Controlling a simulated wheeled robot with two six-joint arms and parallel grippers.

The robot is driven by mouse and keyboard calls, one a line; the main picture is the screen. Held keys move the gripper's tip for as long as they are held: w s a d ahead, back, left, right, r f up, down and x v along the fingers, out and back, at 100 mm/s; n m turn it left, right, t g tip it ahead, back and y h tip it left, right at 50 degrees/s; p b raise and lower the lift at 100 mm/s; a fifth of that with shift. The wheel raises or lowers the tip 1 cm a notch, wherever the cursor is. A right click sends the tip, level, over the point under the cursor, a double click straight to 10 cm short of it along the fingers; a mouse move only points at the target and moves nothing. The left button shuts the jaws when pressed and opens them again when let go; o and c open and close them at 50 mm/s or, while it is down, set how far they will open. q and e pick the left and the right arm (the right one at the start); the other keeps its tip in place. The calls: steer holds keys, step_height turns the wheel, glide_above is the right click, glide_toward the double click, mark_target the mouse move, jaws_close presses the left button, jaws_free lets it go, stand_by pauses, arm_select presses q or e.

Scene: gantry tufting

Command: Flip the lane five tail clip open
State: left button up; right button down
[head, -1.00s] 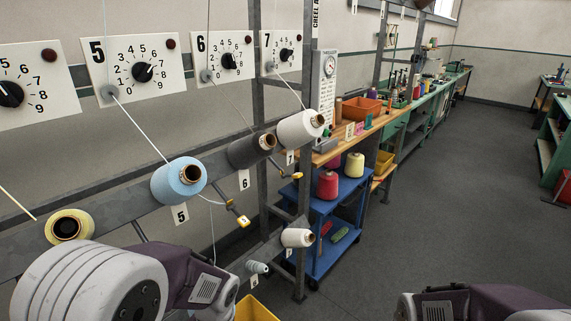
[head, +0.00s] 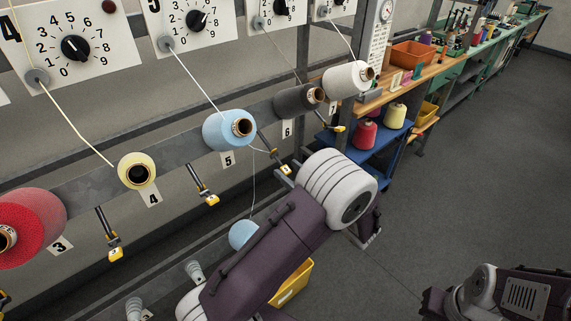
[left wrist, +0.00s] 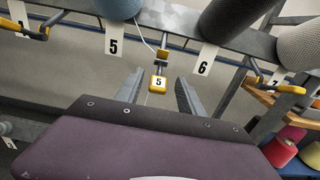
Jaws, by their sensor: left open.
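The lane five tail clip (head: 285,169) is a small yellow piece on a dark arm below the pale blue cone (head: 229,129). In the left wrist view the clip (left wrist: 159,83) faces me with a white "5" tag, and a white yarn tail runs down to its bracket. Whether its flap is open or shut cannot be told. My left gripper (left wrist: 158,93) is open and empty, with its two grey fingers on either side of the clip and visibly apart from it. In the head view my own arm covers much of that gripper. My right gripper is out of view.
The lane 4 clip (head: 210,199) hangs to the left. The yellow lane 4 cone (head: 137,171), dark grey lane 6 cone (head: 299,99) and white lane 7 cone (head: 347,78) line the rail. A yellow bin (head: 291,283) stands below.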

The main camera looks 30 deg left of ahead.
mark_target(281, 165)
arm_select(q)
steer(key=shift+x, duration=1.35)
steer(key=shift+s, duration=0.1)
jaws_close()
